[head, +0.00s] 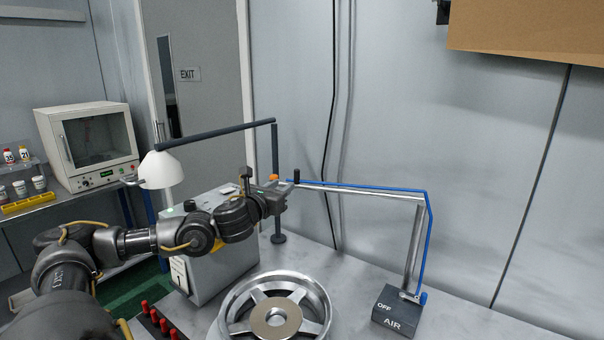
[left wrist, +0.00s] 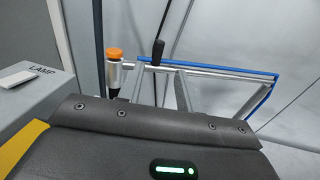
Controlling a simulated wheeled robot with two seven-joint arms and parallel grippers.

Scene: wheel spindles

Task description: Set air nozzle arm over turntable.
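The air nozzle arm (head: 368,189) is a silver bar with a blue hose, rising from a dark base marked AIR and OFF (head: 398,312). Its free end, with an orange-capped nozzle (left wrist: 115,62) and an upright black handle (head: 296,176), is at the left, behind and above the turntable. The turntable (head: 240,296) is a round spoked silver piece at the bottom centre. My left gripper (head: 284,193) is just beside the handle. In the left wrist view its fingers look apart, with the black handle (left wrist: 157,50) beyond the gap; contact is unclear. My right gripper is out of view.
A grey box marked LAMP (left wrist: 32,84) stands left of the turntable. A lamp with a white shade (head: 160,169) and dark arm is behind my left arm. A rack of red pegs (head: 155,318) is at the front left.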

